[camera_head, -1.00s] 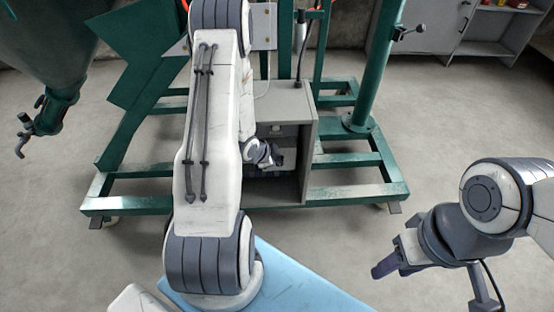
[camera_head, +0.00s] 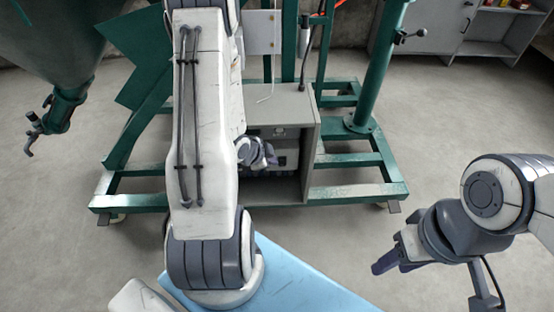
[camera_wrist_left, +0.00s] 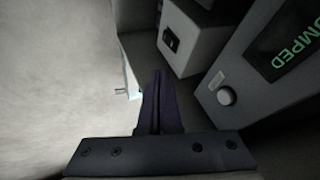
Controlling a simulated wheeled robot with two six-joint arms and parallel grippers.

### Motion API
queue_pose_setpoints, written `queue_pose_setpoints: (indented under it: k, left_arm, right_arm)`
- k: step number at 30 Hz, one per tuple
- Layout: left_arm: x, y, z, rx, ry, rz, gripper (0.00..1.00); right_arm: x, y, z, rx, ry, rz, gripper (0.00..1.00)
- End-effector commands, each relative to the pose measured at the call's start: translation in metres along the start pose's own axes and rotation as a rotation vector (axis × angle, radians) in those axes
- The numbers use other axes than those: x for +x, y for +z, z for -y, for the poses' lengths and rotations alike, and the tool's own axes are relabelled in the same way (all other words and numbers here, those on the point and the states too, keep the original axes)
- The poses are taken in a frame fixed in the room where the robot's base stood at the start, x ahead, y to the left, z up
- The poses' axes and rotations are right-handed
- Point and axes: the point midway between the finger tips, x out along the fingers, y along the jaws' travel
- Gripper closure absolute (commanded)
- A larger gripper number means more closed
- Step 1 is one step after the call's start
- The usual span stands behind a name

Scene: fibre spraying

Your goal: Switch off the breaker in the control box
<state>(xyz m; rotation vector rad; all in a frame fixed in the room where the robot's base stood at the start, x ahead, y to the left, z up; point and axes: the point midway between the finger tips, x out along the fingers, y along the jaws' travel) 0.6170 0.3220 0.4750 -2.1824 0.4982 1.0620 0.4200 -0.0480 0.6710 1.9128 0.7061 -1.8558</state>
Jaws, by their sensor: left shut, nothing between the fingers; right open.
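The grey control box (camera_head: 312,135) stands open at the front on the green frame. A pale breaker housing (camera_wrist_left: 198,40) with a small black switch (camera_wrist_left: 171,39) shows in the left wrist view; part of a pale unit (camera_head: 287,158) also shows inside the box in the head view. My left gripper (camera_head: 268,156) is at the box's opening, partly hidden by my arm. In the left wrist view its dark fingers (camera_wrist_left: 158,102) are shut and empty, apart from the switch in the picture. My right gripper (camera_head: 388,262) is open and empty, well away from the box.
A panel with green lettering (camera_wrist_left: 295,40) and a round white knob (camera_wrist_left: 227,96) lies right of the fingers. Green frame beams (camera_head: 350,193) surround the box. A green hopper (camera_head: 50,50) hangs at left.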

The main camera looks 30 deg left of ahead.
Motion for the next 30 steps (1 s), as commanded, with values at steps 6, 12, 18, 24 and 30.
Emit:
queue_pose_setpoints:
  k: [6,12,18,24,30]
  left_arm:
    - [-0.026,-0.001,0.006,-0.001,0.001,0.001,1.00]
    - [-0.029,0.001,0.006,-0.002,0.000,0.002,1.00]
    - [-0.029,0.001,0.006,-0.003,0.000,0.002,1.00]
    - [-0.029,0.001,0.006,-0.003,0.000,0.002,1.00]
    - [-0.031,-0.012,0.006,0.010,0.017,0.026,1.00]
  right_arm:
    - [-0.013,-0.001,0.001,0.000,0.000,0.001,0.54]
    - [-0.013,0.000,0.001,0.000,0.000,0.001,0.54]
    - [-0.013,0.000,0.001,0.000,0.000,0.001,0.54]
    - [-0.013,-0.001,0.001,0.000,0.000,0.001,0.54]
    - [-0.013,-0.001,0.001,0.000,0.000,0.001,0.54]
